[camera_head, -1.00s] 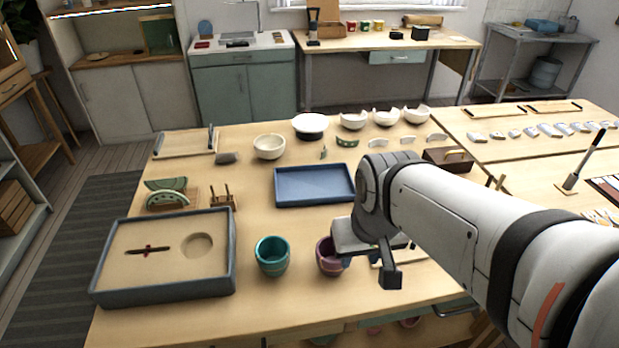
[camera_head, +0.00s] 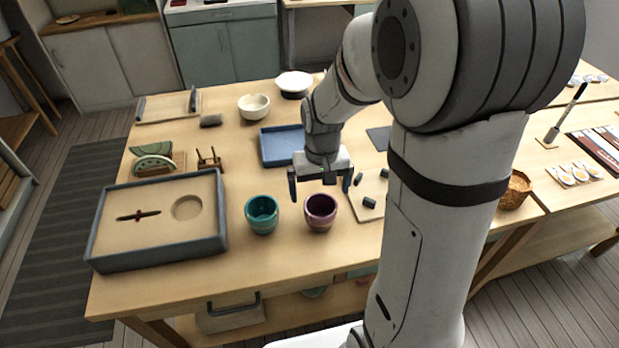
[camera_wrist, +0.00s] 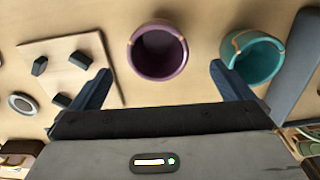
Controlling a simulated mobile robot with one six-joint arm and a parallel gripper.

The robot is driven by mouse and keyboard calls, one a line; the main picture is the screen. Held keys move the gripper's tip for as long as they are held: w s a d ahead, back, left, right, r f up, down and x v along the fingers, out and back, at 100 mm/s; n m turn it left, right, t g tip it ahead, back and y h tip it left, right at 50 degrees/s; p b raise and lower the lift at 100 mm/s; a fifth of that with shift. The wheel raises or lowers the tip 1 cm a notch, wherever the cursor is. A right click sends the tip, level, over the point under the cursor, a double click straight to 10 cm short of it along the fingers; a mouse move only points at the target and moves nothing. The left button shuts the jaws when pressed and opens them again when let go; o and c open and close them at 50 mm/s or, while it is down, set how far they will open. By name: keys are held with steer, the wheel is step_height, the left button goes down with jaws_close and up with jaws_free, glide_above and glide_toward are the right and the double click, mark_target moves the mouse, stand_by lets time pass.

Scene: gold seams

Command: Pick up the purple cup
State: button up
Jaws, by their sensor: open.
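The purple cup (camera_head: 320,213) stands upright on the wooden table in the head view, just right of a teal cup (camera_head: 262,215). In the wrist view the purple cup (camera_wrist: 158,52) lies ahead of and between the two fingers, its opening facing the camera, with a gold seam at its rim. The teal cup (camera_wrist: 252,58), also with gold seams, shows beyond the right finger. My gripper (camera_head: 320,190) is open and empty, with its fingers spread behind and above the purple cup. In the wrist view my gripper (camera_wrist: 158,85) does not enclose the cup.
A board with small dark pieces (camera_head: 368,198) lies close right of the purple cup. A large sand tray (camera_head: 225,215) stands left of the teal cup, and a blue tray (camera_head: 275,150) lies behind. The table in front of the cups is clear.

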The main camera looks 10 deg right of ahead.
mark_target(320, 211)
step_height(320, 211, down, 9)
steer(key=shift+w+d+f, duration=0.1)
steer(key=shift+d, duration=0.05)
stand_by(0.4)
steer(key=shift+c, duration=0.6)
steer(key=c, duration=0.9)
